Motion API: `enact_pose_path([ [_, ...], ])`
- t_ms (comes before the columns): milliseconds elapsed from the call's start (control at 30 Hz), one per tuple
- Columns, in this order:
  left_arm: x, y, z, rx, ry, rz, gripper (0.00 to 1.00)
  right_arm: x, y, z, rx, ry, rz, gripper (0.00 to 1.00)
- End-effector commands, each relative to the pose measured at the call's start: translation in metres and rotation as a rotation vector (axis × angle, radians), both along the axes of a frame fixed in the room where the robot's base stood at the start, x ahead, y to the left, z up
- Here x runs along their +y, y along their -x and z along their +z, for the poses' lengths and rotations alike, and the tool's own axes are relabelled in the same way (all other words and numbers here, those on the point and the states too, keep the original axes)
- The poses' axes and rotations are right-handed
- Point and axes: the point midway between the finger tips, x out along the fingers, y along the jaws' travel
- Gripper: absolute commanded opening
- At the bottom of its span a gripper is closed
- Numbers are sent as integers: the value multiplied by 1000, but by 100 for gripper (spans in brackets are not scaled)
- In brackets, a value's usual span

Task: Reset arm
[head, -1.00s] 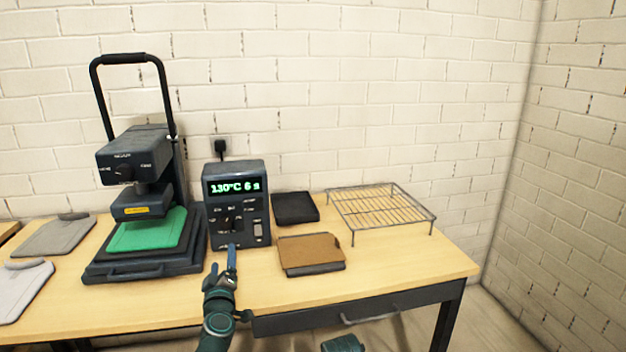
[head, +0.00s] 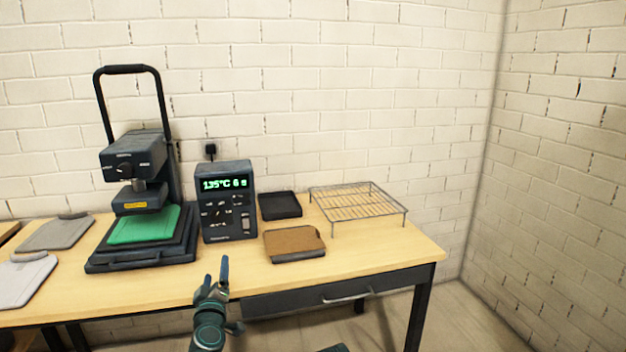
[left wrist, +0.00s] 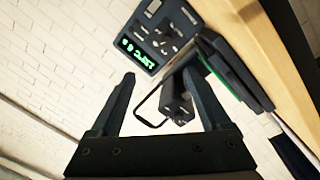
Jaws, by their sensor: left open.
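My left gripper (head: 217,275) is open and empty in the head view, in front of the table's front edge and below the dark control box (head: 229,202). Its two fingers stand apart in the left wrist view (left wrist: 159,78), with nothing between them. The control box has a green lit display that appears to read 135°C in the head view, and it also shows in the left wrist view (left wrist: 150,35). Only a dark teal sliver of my own body shows at the bottom edge of the head view. My right gripper is not seen.
A heat press (head: 138,155) holds a green cloth (head: 145,226) on its lower plate. Grey garments (head: 55,233) lie at left. A black tray (head: 279,205), a brown-topped pad (head: 293,241) and a wire rack (head: 357,204) stand at right. The table's (head: 385,250) front right is clear.

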Motion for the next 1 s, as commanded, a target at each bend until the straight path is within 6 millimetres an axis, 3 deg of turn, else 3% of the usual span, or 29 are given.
enact_pose_path([
  [367, -49, -5, -20, 100, -101, -202, 81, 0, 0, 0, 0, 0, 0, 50],
  [633, -104, 9, -68, 308, -237, -454, 81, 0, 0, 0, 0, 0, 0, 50],
  [800, -133, 47, -133, 607, -365, -655, 81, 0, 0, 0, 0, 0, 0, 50],
  [900, -133, 81, -171, 829, -434, -738, 81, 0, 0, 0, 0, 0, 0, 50],
  [1000, -123, 114, -198, 1028, -480, -777, 81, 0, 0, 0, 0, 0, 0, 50],
])
